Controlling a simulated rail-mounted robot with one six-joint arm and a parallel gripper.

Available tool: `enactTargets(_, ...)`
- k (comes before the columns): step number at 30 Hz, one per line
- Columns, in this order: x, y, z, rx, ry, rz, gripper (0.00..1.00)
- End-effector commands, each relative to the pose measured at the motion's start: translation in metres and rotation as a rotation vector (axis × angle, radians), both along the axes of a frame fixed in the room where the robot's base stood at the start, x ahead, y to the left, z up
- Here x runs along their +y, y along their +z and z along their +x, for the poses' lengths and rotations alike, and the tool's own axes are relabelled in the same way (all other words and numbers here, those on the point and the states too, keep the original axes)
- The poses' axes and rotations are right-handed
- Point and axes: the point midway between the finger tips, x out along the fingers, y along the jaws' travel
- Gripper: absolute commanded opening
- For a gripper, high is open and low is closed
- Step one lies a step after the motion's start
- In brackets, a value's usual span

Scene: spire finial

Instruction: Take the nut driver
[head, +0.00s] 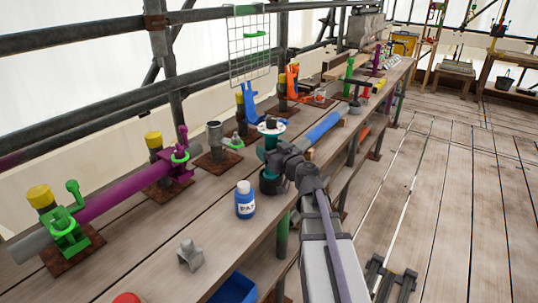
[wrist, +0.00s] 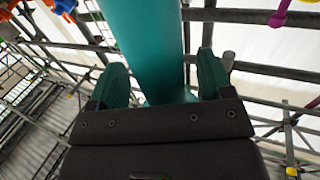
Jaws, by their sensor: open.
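My gripper (head: 268,157) is over the bench, at the end of my arm in the middle of the head view. In the wrist view, my gripper (wrist: 162,80) has its two dark green fingers apart. A thick teal cylinder (wrist: 155,45) stands between them, with a visible space on the right side. In the head view, teal also shows just beyond the gripper, below a white disc with a black top (head: 271,126). I cannot tell for sure whether the teal cylinder is the nut driver. Its lower end is hidden by the gripper body.
A blue bottle (head: 245,200) and a grey knob-like piece (head: 190,255) stand on the bench nearby. A blue cylinder (head: 325,128) lies beyond my gripper.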

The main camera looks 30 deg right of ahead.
Motion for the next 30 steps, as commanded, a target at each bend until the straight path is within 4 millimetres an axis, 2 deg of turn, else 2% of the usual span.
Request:
enactTargets(7, 0.0005, 0.0, 0.0029, 0.0, -0.002, 0.0, 0.72)
enactTargets(30, 0.0006, 0.0, 0.0026, 0.0, -0.001, 0.0, 0.0)
